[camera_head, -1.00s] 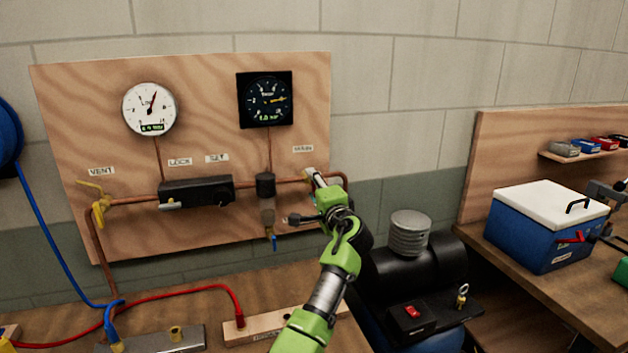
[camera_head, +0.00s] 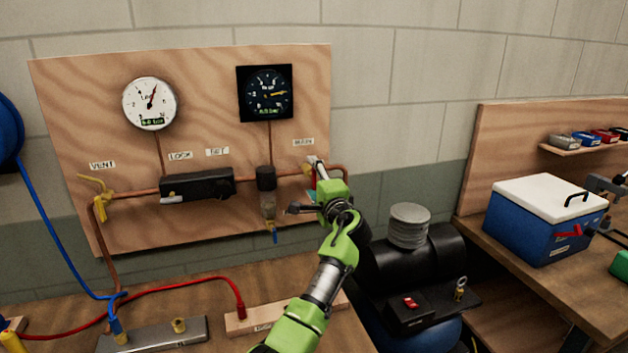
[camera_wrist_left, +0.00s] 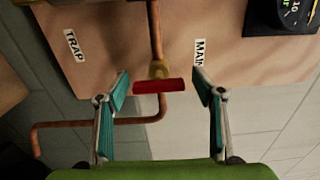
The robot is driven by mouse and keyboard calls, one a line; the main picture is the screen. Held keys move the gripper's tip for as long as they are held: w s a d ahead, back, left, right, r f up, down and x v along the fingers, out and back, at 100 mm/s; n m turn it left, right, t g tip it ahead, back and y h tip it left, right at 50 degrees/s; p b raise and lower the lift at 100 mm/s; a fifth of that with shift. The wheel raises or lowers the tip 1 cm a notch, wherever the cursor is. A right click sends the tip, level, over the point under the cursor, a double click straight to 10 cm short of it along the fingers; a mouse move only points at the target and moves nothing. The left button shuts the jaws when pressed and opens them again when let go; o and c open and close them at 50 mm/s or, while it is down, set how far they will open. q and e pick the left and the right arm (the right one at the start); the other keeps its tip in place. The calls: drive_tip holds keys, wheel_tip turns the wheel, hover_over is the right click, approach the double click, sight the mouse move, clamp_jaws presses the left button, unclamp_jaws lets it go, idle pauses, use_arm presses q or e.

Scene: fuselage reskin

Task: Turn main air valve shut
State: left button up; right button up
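The main air valve is on the copper pipe under the MAIN label (camera_head: 303,142). It has a yellow body (camera_wrist_left: 159,70) and a red handle (camera_wrist_left: 159,86). In the left wrist view the handle lies crosswise to the pipe running up from it. My left gripper (camera_wrist_left: 162,88) is open, one teal-padded finger on each side of the handle, with gaps at both ends. In the head view the left gripper (camera_head: 315,175) is at the right end of the board and partly hides the valve. My right gripper is not in view.
The plywood board (camera_head: 205,100) also carries a white gauge (camera_head: 150,103), a dark gauge (camera_head: 266,93), a black regulator block (camera_head: 197,186) and a yellow vent valve (camera_head: 97,190). A black compressor (camera_head: 420,265) stands below right. A blue cooler (camera_head: 540,225) is on the right bench.

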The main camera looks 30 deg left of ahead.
use_arm(q)
drive_tip(key=shift+f, duration=0.1)
drive_tip(key=shift+s+d, duration=0.25)
drive_tip(key=shift+d, duration=0.2)
drive_tip(key=v, duration=1.1)
drive_tip(key=shift+f, duration=0.1)
